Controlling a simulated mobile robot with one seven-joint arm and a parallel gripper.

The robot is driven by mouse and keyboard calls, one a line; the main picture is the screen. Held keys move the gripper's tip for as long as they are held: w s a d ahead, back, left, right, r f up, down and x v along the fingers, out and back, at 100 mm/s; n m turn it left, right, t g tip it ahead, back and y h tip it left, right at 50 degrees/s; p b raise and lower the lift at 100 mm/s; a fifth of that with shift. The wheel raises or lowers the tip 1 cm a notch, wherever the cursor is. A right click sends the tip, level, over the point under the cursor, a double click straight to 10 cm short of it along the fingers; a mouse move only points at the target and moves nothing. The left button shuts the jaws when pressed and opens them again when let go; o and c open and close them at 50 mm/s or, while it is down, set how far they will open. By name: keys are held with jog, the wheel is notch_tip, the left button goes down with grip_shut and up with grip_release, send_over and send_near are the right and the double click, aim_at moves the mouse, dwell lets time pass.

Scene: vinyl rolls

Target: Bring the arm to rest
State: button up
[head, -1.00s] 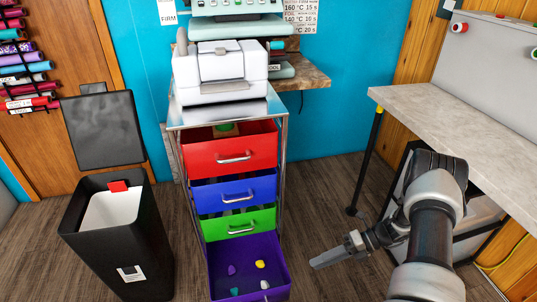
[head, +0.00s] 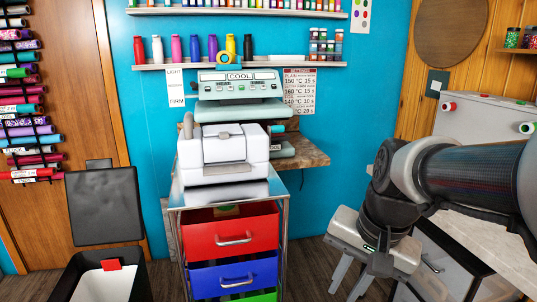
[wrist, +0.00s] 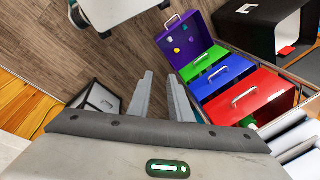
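My gripper (head: 347,286) is at the lower right of the head view, in front of the worktable and to the right of the drawer cart. Its fingers point down toward the floor. In the wrist view my gripper (wrist: 160,88) shows its two grey fingers spread apart, with only bare floor seen between them. It is open and empty, and I see it touching nothing. My forearm crosses the right side of the head view, bent at the wrist.
A drawer cart with pulled-out red (head: 231,235), blue (head: 235,276), green (wrist: 200,62) and purple (wrist: 180,38) drawers stands left of my gripper. Small items lie in the purple drawer. A black bin (head: 65,280) stands further left. The grey worktable (head: 490,232) is at right.

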jog(key=s+r+n+t+h, duration=0.1)
jog(key=s+r+n+t, duration=0.2)
jog(key=s+n, duration=0.3)
notch_tip(320, 180, up, 28)
jog(key=p, duration=2.7)
jog(key=shift+d+p, duration=0.15)
jog(key=shift+p, duration=0.15)
